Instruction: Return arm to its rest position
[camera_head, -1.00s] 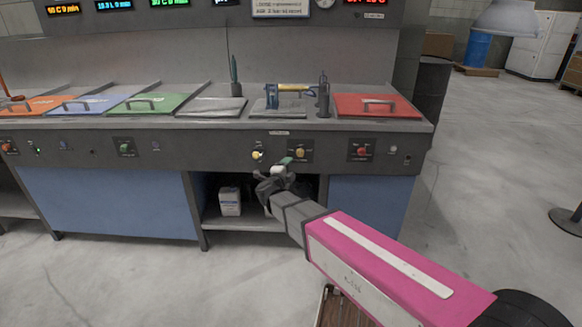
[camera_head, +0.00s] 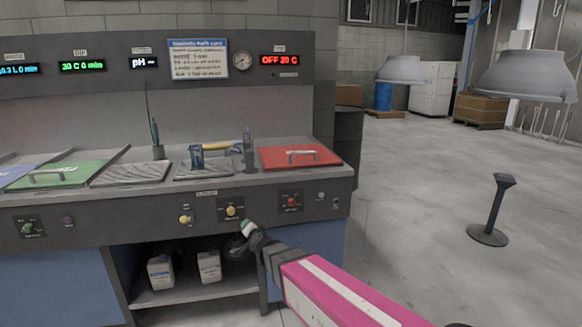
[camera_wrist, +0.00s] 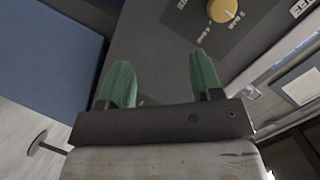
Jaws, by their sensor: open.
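My gripper (camera_head: 246,228) is at the end of my pink and white arm, in front of the bench's control panel (camera_head: 265,207) in the head view. It is just below and right of a yellow knob (camera_head: 231,211). In the wrist view my gripper (camera_wrist: 163,85) shows two green fingers set well apart, with nothing between them. A yellow knob (camera_wrist: 222,10) on the dark panel lies beyond the fingertips, apart from them.
The bench has a red lid (camera_head: 300,157) and a green lid (camera_head: 60,175) on top. White containers (camera_head: 208,266) stand on the shelf below. At right are a black floor stand (camera_head: 490,215) and hanging hoods (camera_head: 527,77). The floor between is largely clear.

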